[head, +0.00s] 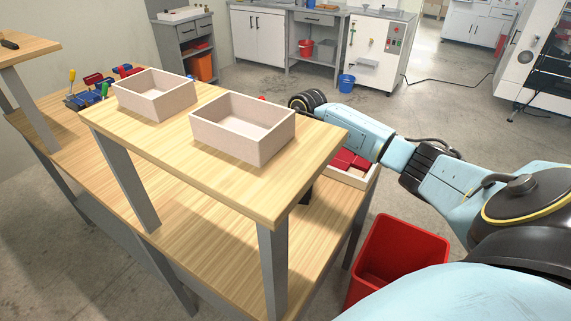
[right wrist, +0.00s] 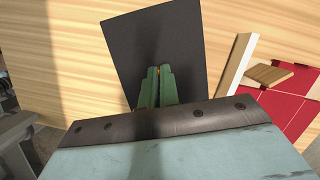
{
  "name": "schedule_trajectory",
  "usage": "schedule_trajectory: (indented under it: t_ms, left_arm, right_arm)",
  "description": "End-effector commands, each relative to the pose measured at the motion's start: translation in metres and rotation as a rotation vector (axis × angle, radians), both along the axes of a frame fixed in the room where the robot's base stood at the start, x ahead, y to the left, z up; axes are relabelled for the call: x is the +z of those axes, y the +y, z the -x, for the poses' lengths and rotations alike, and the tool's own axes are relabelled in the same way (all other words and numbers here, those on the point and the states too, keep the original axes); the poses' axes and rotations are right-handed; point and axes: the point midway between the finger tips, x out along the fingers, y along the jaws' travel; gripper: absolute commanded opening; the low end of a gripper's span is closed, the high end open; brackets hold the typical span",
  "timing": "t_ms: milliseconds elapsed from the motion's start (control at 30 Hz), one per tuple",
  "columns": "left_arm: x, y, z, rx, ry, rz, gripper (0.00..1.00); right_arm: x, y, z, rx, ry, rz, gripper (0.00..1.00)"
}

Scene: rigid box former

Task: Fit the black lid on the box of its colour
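The black lid (right wrist: 180,35) is a flat dark plate in the right wrist view, above a light wooden surface. My right gripper (right wrist: 157,72) has its green fingers close together against the lid and appears shut on it; the exact grip point is hard to see. In the head view my right arm reaches behind the raised shelf, which hides the gripper. A small dark piece (head: 306,192) shows below the shelf edge, perhaps part of the lid. Two open pale boxes, a left box (head: 154,104) and a right box (head: 240,143), stand on the shelf. My left gripper is not in view.
The raised wooden shelf (head: 200,173) stands over a lower tabletop (head: 215,248). A pale tray (head: 361,181) with red pieces is at the lower table's right end. A red bin (head: 413,243) stands on the floor. Coloured clamps (head: 86,98) lie at the far left.

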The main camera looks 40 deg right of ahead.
Motion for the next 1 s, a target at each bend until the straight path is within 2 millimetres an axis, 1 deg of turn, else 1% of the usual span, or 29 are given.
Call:
schedule_trajectory:
  t_ms: [500,700,733,1000]
  left_arm:
    - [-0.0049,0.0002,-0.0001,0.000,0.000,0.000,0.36]
    - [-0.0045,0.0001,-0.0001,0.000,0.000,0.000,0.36]
    - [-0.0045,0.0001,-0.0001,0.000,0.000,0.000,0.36]
    - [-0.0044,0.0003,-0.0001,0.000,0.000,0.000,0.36]
  right_arm:
    - [-0.0060,-0.0001,-0.0001,0.000,0.000,0.000,0.00]
    - [-0.0058,-0.0001,0.0000,0.000,0.000,0.000,0.26]
    - [-0.0058,-0.0001,0.0000,0.000,0.000,0.000,0.28]
    - [-0.0050,-0.0003,0.0003,0.000,0.000,0.000,0.28]
